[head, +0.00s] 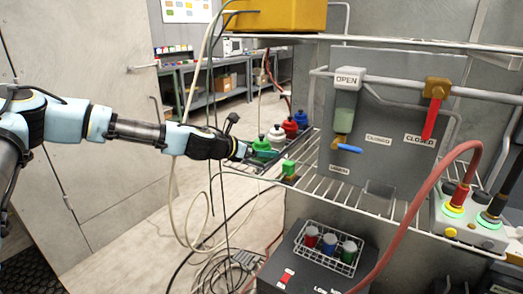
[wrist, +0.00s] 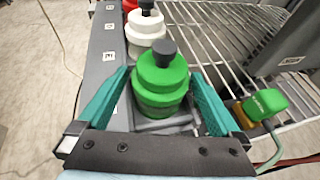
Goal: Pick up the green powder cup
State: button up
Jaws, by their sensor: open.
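The green powder cup (head: 262,149) stands upright at the near end of a row of cups on the left edge of the wire shelf. In the wrist view the green cup (wrist: 161,88) has a dark grey knob on top. My gripper (wrist: 159,75) is open, with one teal finger on each side of the cup. Gaps seem to show between fingers and cup, though contact low down is hidden. In the head view my gripper (head: 255,158) reaches the cup from the left and hides its lower part.
A white cup (wrist: 146,34) stands just behind the green one, then a red cup (head: 290,127) and a blue cup (head: 301,118). A green-handled valve (wrist: 266,104) sits close to the right finger. A grey hopper panel (head: 375,140) rises on the right. Cables hang near my arm.

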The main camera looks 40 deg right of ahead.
jog(key=shift+c, duration=0.2)
jog(key=c, duration=1.1)
jog(key=shift+c, duration=0.2)
